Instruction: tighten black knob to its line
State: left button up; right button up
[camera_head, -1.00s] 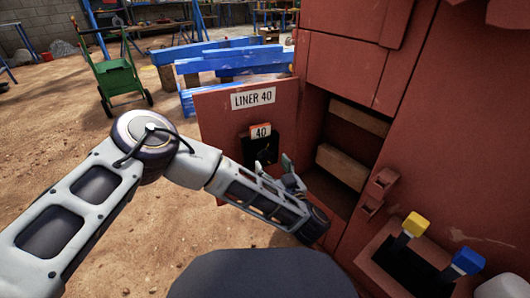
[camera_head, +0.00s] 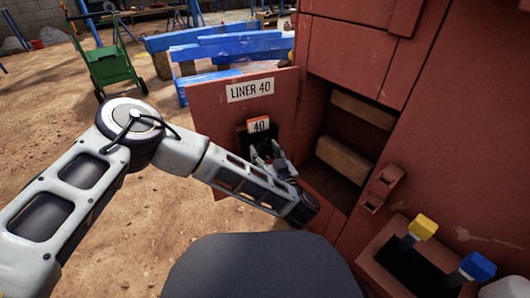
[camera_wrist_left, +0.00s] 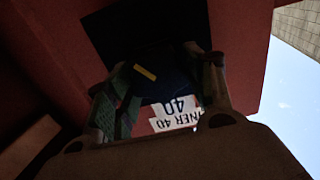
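The black knob (camera_wrist_left: 165,85) carries a short yellow line and sits on a black plate (camera_wrist_left: 110,35) in the dim left wrist view. My left gripper (camera_wrist_left: 165,88) has its fingers apart, one on each side of the knob; whether they touch it is too dark to tell. In the head view my left gripper (camera_head: 266,153) is at the black plate on the opened red door, below the orange-topped "40" tag (camera_head: 258,125), and hides the knob. The tag shows upside down in the left wrist view (camera_wrist_left: 178,108). My right gripper is out of view.
The red door (camera_head: 222,110) bears a "LINER 40" label (camera_head: 250,89). Right of it is an open recess with wooden blocks (camera_head: 345,158). Yellow (camera_head: 423,226) and blue (camera_head: 477,266) levers stand at lower right. Blue beams (camera_head: 220,50) and a green cart (camera_head: 112,68) stand behind.

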pick_arm(q)
jog(key=c, duration=0.5)
jog(key=shift+n, duration=0.7)
jog(key=shift+a+n, duration=0.15)
jog(key=shift+n, duration=1.55)
jog(key=o, duration=1.1)
jog(key=shift+c, duration=0.2)
jog(key=shift+s, duration=0.15)
